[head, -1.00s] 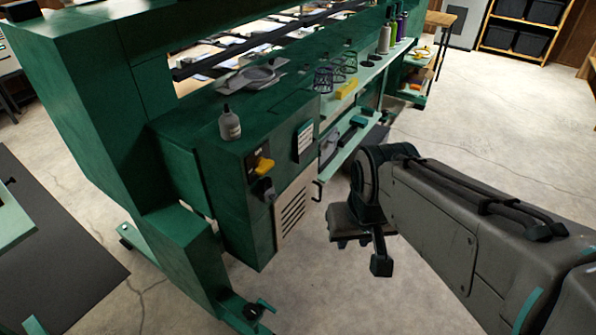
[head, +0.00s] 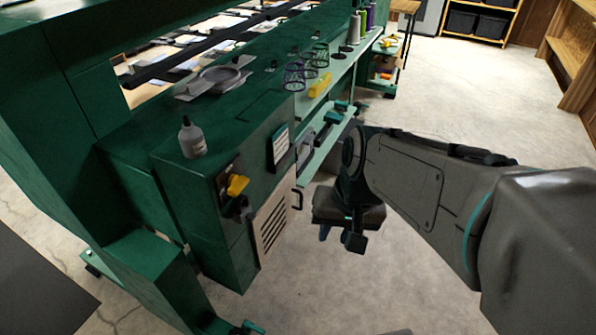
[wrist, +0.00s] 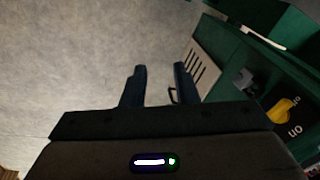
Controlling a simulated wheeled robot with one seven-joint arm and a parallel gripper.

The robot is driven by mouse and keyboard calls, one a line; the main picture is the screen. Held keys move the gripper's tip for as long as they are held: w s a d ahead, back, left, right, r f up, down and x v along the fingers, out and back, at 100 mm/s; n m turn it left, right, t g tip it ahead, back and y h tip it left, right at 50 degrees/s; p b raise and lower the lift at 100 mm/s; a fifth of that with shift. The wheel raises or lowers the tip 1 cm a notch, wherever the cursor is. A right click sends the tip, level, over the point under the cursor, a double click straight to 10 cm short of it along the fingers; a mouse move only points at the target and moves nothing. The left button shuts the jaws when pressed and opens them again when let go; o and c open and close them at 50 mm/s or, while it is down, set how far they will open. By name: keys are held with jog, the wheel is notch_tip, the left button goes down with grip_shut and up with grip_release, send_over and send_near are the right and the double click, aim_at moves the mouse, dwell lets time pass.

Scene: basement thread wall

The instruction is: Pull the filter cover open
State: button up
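The filter cover (head: 272,228) is a beige panel with dark slots on the end face of the green machine, and it looks closed. Its dark bar handle (head: 297,201) is on its right edge. In the wrist view the cover (wrist: 203,70) is right of the fingers, and the handle (wrist: 172,95) shows between them, lower in the picture. My gripper (wrist: 159,72) is open and empty, its two dark fingers apart. In the head view my gripper (head: 338,236) is right of the cover, apart from it, its fingers partly hidden.
A yellow switch (head: 237,185) and a dark knob are above the cover. A grey bottle (head: 192,138) stands on the machine's top. A pale green shelf (head: 325,150) runs behind my arm. The concrete floor to the right is clear.

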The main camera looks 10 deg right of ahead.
jog(key=w+a+f+m+g+y+b, duration=0.1)
jog(key=w+a+f+m+y+b, duration=0.15)
jog(key=f+m+b, duration=0.35)
jog(key=w+a+f+m+y+b, duration=0.1)
jog(key=w+a+f+y+b, duration=0.2)
jog(key=f, duration=0.4)
jog(key=m+t+y+b, duration=0.5)
jog(key=m+t+b, duration=0.8)
jog(key=m+b, duration=0.55)
send_near(301, 208)
notch_tip(301, 208, up, 4)
jog(key=s+d, duration=0.2)
jog(key=d, duration=0.1)
jog(key=shift+n, duration=0.25)
jog(key=b+x, duration=0.4)
jog(key=x, duration=0.9)
jog(key=shift+w+a+b, duration=0.1)
jog(key=shift+a+b, duration=0.2)
jog(key=shift+a, duration=0.15)
grip_shut()
